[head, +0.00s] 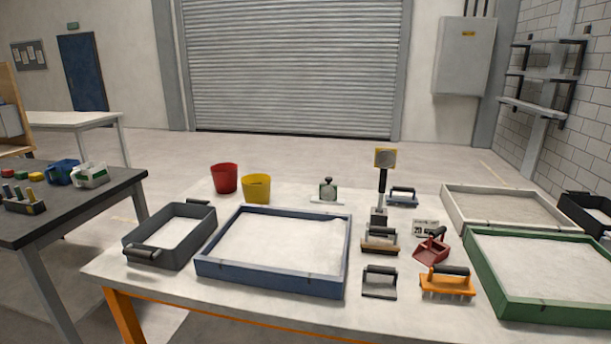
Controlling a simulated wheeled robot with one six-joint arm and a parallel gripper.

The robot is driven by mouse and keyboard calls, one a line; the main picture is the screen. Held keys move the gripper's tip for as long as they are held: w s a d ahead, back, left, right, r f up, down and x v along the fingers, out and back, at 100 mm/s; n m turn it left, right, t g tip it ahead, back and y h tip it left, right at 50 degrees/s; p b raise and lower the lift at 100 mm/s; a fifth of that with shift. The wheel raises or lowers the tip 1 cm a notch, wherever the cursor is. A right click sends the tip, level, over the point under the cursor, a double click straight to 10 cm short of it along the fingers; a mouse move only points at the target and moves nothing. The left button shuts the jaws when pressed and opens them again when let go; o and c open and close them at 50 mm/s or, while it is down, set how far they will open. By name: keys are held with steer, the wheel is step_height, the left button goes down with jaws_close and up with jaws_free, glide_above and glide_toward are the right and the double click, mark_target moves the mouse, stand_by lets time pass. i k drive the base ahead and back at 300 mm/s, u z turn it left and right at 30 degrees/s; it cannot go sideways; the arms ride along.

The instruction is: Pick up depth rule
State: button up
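No tool in the head view is clearly marked as the depth rule. A flat grey tool with a black bar handle (380,282) lies near the front of the white table, right of the blue-framed sandbed; it may be the depth rule, but I cannot tell. A small gauge-like piece with a black knob (329,191) stands on a pale base behind the sandbed and is another candidate. My gripper is not in view.
The blue sandbed (203,268) fills the table's middle, with a grey handled bin (165,258) to its left. A brush (380,242), red scoop (431,247), orange rake (447,284) and upright yellow-headed post (384,160) crowd its right. A green sandbed (557,312) stands beyond.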

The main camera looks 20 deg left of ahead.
mark_target(384, 158)
steer(key=u, duration=0.1)
steer(key=i, duration=1)
steer(key=u, duration=0.05)
